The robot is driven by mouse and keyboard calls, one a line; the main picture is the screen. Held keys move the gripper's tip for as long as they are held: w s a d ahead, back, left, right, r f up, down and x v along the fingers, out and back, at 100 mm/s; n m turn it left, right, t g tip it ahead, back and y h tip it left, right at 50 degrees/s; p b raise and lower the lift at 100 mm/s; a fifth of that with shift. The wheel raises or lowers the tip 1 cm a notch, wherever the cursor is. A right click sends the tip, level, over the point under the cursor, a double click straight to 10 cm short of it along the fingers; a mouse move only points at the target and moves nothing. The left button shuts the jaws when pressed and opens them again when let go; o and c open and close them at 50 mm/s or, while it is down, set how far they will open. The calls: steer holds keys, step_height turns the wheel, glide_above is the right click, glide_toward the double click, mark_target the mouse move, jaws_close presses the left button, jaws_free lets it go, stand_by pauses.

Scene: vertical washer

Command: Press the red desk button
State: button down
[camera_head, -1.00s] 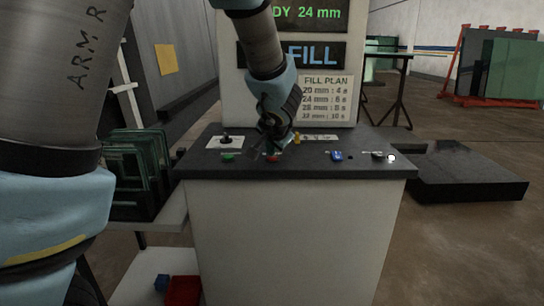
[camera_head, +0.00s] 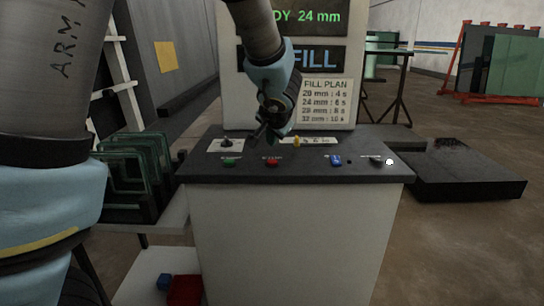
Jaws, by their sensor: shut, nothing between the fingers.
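The red desk button (camera_head: 272,162) sits near the front edge of the dark desk top (camera_head: 310,172), with a small label above it. It is in plain view in the head view. My gripper (camera_head: 262,137) is shut and empty. It hangs above and behind the red button, apart from it, as far as the view shows. The fingertips are small and dark, so their exact height over the desk is hard to tell.
A green button (camera_head: 229,162), a blue button (camera_head: 336,160), a yellow knob (camera_head: 297,141) and a black joystick (camera_head: 226,140) share the desk. A white light (camera_head: 390,162) is at its right end. The FILL panel (camera_head: 315,56) stands behind. Glass panes (camera_head: 130,180) stand at left.

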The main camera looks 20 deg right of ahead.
steer(key=shift+r+p, duration=0.55)
steer(key=shift+r, duration=0.6)
steer(key=a+f+n, duration=0.1)
steer(key=a, duration=0.3)
steer(key=w+a+f+n+g+y, duration=0.1)
steer(key=a, duration=0.3)
steer(key=w+a+f+n+y, duration=0.1)
steer(key=a, duration=0.3)
steer(key=shift+w+a, duration=0.1)
steer(key=shift+a, duration=0.2)
steer(key=s+a+f+n+g, duration=0.3)
steer(key=s+a, duration=0.3)
steer(key=a, duration=0.5)
steer(key=s+a+f+n+g, duration=0.3)
steer(key=s+a+n, duration=0.2)
steer(key=a, duration=0.7)
steer(key=shift+s+a+n+y, duration=0.2)
steer(key=shift+s+n+y, duration=0.15)
steer(key=shift+s, duration=0.2)
